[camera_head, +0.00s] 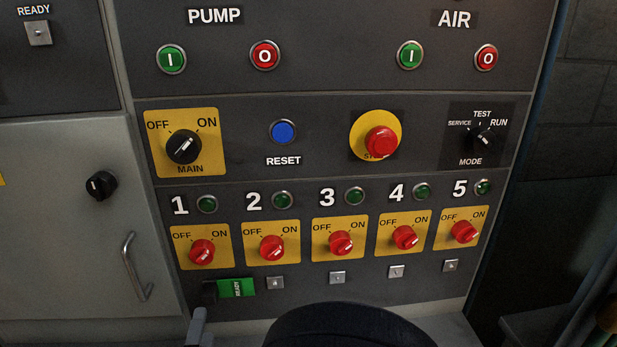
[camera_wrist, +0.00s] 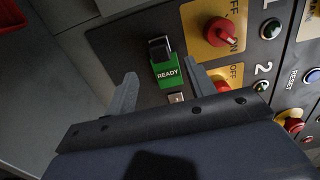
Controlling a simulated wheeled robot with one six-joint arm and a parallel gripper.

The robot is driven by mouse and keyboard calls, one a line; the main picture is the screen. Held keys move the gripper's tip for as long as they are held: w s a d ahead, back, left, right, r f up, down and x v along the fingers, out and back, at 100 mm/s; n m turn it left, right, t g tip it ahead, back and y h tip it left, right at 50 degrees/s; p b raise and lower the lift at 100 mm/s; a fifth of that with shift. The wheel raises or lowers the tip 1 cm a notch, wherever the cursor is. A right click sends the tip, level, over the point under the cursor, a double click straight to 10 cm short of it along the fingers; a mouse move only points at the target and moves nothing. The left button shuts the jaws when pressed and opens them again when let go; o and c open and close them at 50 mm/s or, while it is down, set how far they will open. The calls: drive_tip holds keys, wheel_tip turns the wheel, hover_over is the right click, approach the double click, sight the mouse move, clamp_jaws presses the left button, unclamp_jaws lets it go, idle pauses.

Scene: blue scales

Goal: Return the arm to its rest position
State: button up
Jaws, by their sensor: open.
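My gripper (camera_wrist: 160,80) shows in the wrist view with its two grey fingers spread apart and nothing between them that it grips. It faces the lower part of the control panel. A green READY tag (camera_wrist: 167,75) with a black piece (camera_wrist: 158,46) at its end lies in line with the gap between the fingers. In the head view, the tag (camera_head: 236,288) hangs below switch 1, apart from the one grey finger visible at the bottom edge. My dark rounded wrist covers the bottom middle, and the other finger is hidden there.
The panel carries red rotary switches on yellow plates, including switch 1 (camera_head: 201,251) and switch 5 (camera_head: 464,232). A black MAIN switch (camera_head: 183,147) and a red stop button (camera_head: 382,141) protrude above. A grey cabinet door with a handle (camera_head: 134,266) is at left.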

sight(210, 302)
drive_tip(key=w, duration=0.6)
drive_tip(key=shift+w+a, duration=0.3)
drive_tip(key=shift+w, duration=0.1)
drive_tip(key=shift+s+f+b, duration=0.2)
drive_tip(key=shift+s+b, duration=0.1)
drive_tip(key=shift+b, duration=0.8)
drive_tip(key=shift+r, duration=0.2)
